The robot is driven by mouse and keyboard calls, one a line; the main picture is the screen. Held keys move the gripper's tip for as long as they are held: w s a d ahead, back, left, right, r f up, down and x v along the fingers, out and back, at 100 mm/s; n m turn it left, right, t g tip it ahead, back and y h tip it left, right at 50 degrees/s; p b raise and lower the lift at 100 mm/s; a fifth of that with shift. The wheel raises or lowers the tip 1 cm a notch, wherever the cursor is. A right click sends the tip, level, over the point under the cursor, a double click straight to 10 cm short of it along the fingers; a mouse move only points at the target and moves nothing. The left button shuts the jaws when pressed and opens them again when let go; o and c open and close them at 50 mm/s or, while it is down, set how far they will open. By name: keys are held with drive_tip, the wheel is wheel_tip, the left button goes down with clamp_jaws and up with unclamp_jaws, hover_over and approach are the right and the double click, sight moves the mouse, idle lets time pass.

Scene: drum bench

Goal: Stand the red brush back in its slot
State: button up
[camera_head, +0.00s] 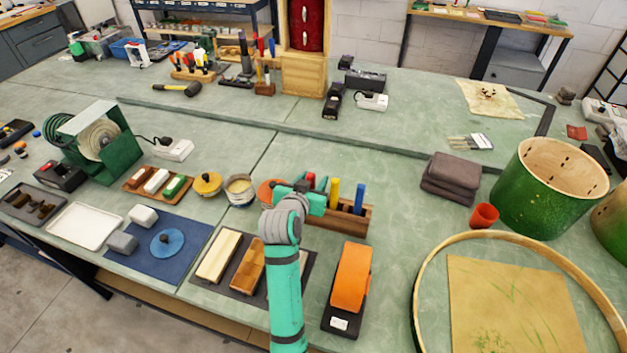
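A wooden slotted block (354,221) stands in the middle of the green bench. A yellow handle (334,192) and a blue handle (359,198) stand upright in it. A small red piece (311,179), likely the top of the red brush, shows just above my gripper at the block's left end. My gripper (313,200) is over or beside that left end. My arm hides its fingers from this camera, so I cannot tell whether they are closed on the red brush. The brush's lower part and the block's left slot are hidden too.
An orange sander-like tool (351,280) lies in front of the block. A folded brown cloth (450,176) and green drum shell (550,188) stand right.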

drive_tip(key=v, duration=1)
drive_tip(key=shift+s+r, duration=0.2)
drive_tip(key=shift+s, duration=0.15)
drive_tip(key=shift+a, duration=0.15)
